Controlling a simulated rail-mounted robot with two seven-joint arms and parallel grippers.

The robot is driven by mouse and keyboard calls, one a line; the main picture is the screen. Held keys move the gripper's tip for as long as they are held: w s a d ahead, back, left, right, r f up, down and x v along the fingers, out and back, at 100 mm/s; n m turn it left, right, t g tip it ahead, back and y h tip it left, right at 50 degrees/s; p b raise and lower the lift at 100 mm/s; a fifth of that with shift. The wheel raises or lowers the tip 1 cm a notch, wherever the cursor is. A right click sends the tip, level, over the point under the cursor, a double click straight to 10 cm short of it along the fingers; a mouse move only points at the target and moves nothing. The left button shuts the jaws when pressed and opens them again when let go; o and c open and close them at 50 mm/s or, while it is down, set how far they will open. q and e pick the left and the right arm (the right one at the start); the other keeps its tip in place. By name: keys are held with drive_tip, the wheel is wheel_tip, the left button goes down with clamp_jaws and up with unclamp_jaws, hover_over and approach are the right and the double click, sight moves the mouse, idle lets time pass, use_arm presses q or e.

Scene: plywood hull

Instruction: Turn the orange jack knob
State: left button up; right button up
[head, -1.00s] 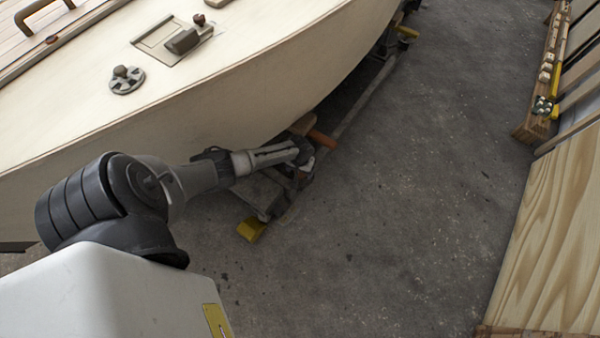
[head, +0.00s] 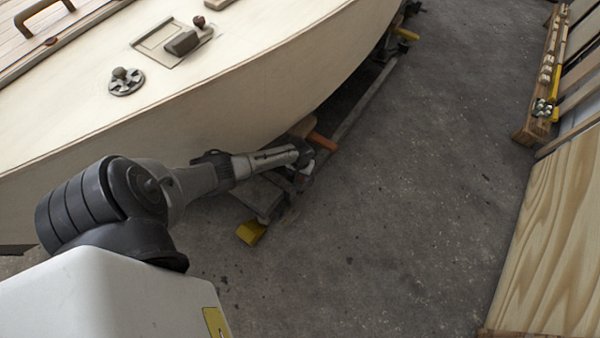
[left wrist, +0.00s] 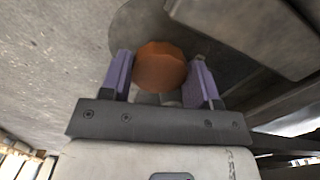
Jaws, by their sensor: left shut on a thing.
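The orange jack knob (left wrist: 160,66) shows in the left wrist view as a rounded, faceted orange piece between my two purple finger pads. My left gripper (left wrist: 160,82) is shut on it. In the head view, my left gripper (head: 303,157) reaches in from the left, low beside the hull's edge at the cradle. An orange bar-like piece (head: 322,141) sticks out just past the gripper there. I cannot tell whether it is the same knob. The gripper hides most of the jack. My right gripper is not in view.
The cream plywood hull (head: 230,95) curves close above my left arm. A yellow-ended cradle foot (head: 251,232) lies below the gripper. The grey floor (head: 400,200) is open to the right, up to a wooden panel (head: 550,230) and shelf.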

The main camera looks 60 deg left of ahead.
use_arm(q)
drive_tip(key=shift+d+r+n+p, duration=0.1)
drive_tip(key=shift+r+n+p, duration=0.1)
drive_tip(key=shift+n+p, duration=1.4)
drive_tip(key=shift+n, duration=0.1)
drive_tip(key=n+p, duration=0.1)
drive_tip(key=n, duration=0.2)
drive_tip(key=shift+w+f+n+p, duration=0.1)
drive_tip(key=shift+w+n+p, duration=0.05)
drive_tip(key=shift+n+p, duration=0.2)
drive_tip(key=n, duration=0.4)
drive_tip(key=shift+w+n+p, duration=0.1)
drive_tip(key=shift+n+p, duration=0.15)
drive_tip(key=shift+p, duration=0.15)
drive_tip(key=n, duration=0.3)
drive_tip(key=shift+f, duration=0.1)
drive_tip(key=shift+n, duration=1.8)
